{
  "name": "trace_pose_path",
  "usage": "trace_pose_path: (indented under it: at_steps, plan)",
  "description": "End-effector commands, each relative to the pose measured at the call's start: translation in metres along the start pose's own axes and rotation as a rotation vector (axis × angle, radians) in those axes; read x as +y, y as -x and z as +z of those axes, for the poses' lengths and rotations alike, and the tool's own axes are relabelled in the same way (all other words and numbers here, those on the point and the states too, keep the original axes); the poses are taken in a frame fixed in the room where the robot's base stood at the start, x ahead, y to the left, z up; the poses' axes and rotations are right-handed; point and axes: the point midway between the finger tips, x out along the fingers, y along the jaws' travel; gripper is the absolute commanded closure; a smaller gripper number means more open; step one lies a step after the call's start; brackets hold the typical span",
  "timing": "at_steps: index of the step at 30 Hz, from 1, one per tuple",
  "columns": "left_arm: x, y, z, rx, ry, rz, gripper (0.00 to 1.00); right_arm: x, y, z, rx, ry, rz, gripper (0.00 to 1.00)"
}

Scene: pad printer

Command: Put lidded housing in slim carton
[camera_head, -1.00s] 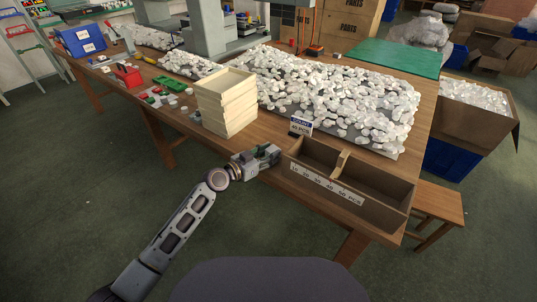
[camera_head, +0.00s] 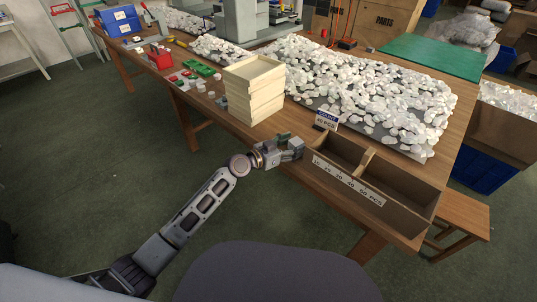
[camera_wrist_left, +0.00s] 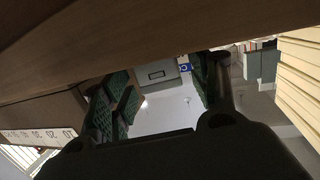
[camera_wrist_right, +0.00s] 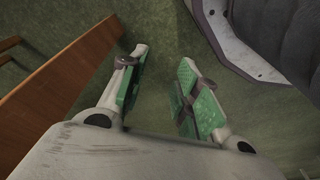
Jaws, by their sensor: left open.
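My left gripper (camera_head: 293,148) is at the table's front edge, just left of the brown divided box (camera_head: 400,228). In the left wrist view its green-padded fingers (camera_wrist_left: 165,88) are apart, with nothing held between them. My right gripper (camera_wrist_right: 160,92) shows only in the right wrist view; its green-padded fingers are apart and empty over the floor. I cannot make out a lidded housing. No thing is clearly a slim carton; the divided box has two empty-looking compartments and a number strip.
A stack of cream trays (camera_head: 254,88) stands left of the white parts heap (camera_head: 365,85). A count sign (camera_head: 326,120) stands behind the divided box. Small red and green items (camera_head: 203,71) lie farther left. A wooden stool (camera_head: 465,215) is at the right.

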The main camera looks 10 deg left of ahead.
Motion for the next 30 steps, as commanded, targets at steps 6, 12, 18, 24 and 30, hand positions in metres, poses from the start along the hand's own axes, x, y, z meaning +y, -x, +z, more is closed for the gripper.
trace_pose_path:
  at_steps: [6,12,18,24,30]
  plan:
    - [0.000,0.000,-0.001,-0.001,0.001,0.000,0.40,0.002,-0.011,0.007,0.003,-0.002,0.003,0.68]
    - [0.000,0.015,0.001,-0.001,-0.002,0.000,0.40,0.005,-0.021,0.009,0.003,-0.002,0.008,0.68]
    - [0.003,0.034,0.001,-0.001,-0.001,0.001,0.40,0.006,-0.015,-0.002,0.020,-0.001,0.010,0.68]
    - [0.006,0.053,0.001,-0.001,-0.002,0.001,0.40,0.006,-0.015,-0.001,0.014,-0.001,0.010,0.68]
    - [0.006,0.073,0.001,-0.001,-0.001,-0.001,0.40,0.005,-0.016,0.007,-0.002,-0.001,0.008,0.68]
